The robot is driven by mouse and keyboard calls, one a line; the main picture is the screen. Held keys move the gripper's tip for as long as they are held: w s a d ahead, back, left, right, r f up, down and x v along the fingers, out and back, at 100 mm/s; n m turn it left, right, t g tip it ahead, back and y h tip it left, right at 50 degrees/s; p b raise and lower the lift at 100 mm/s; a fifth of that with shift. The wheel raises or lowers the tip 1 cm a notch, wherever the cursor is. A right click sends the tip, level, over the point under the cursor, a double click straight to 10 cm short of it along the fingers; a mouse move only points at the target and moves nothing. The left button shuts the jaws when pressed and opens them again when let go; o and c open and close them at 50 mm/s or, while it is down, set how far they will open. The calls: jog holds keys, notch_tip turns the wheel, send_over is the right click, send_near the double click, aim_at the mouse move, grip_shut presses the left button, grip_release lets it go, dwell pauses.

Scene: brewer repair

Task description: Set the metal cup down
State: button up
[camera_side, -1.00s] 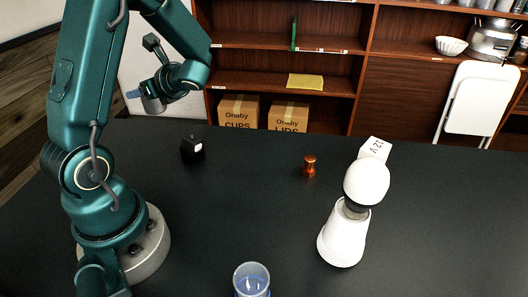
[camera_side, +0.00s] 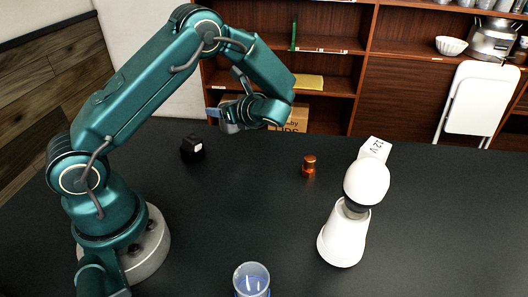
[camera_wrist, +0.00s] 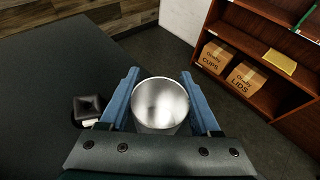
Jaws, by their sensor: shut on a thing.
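The metal cup (camera_wrist: 160,106) is a silvery open-topped cup seen from above in the wrist view, with its inside empty. My gripper (camera_wrist: 161,95) has its two blue fingers closed on either side of the cup. In the side view my gripper (camera_side: 218,112) is raised above the back left part of the black table (camera_side: 240,210). The cup is mostly hidden there behind the fingers and wrist.
A black box-like object (camera_side: 192,148) stands on the table below my gripper. The table's middle is clear.

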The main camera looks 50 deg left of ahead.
jog(key=shift+w+d+f, duration=0.45)
jog(key=shift+w+f, duration=0.15)
jog(key=shift+f, duration=1.85)
jog(key=o, duration=1.4)
jog(key=shift+f, duration=0.15)
